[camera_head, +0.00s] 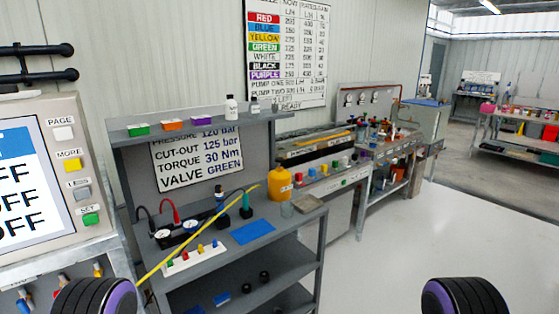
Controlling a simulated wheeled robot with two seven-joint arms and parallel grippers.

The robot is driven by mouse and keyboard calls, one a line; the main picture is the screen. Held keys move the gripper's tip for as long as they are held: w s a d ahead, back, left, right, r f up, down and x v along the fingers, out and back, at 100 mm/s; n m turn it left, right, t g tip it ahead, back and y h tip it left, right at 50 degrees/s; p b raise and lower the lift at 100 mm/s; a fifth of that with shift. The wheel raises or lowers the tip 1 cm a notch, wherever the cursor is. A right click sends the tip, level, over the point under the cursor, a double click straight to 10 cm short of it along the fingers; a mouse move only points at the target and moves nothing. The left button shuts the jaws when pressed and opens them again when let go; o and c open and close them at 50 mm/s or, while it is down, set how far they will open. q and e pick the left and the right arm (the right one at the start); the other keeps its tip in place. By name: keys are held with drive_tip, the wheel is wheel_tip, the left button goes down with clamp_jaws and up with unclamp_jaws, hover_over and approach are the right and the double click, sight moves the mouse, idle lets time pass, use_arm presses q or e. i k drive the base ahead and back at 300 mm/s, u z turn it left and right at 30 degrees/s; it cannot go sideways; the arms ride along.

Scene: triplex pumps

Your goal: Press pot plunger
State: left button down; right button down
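An orange-yellow pot (280,186) with a narrower top stands upright near the back right of the grey workbench (285,224). It is the likeliest pot in view, but its plunger is too small to make out. Neither gripper shows. Only dark ribbed, purple-ringed parts of my own arms show at the bottom left and bottom right, well apart from the pot.
A yellow strip (200,235) slants across the bench. Gauges (162,234), a blue mat (252,232) and a white block with coloured knobs (192,257) lie there. A shelf (195,123) overhangs the back. A control panel (50,170) stands at left; open floor (430,240) lies right.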

sight(278, 160)
drive_tip(key=u, duration=0.05)
drive_tip(key=k, duration=0.6)
drive_tip(key=z, duration=0.65)
drive_tip(key=i, duration=1.15)
drive_tip(key=u, duration=0.25)
drive_tip(key=i, duration=0.7)
drive_tip(key=u, duration=1.25)
drive_tip(key=i, duration=0.3)
drive_tip(key=u, duration=0.2)
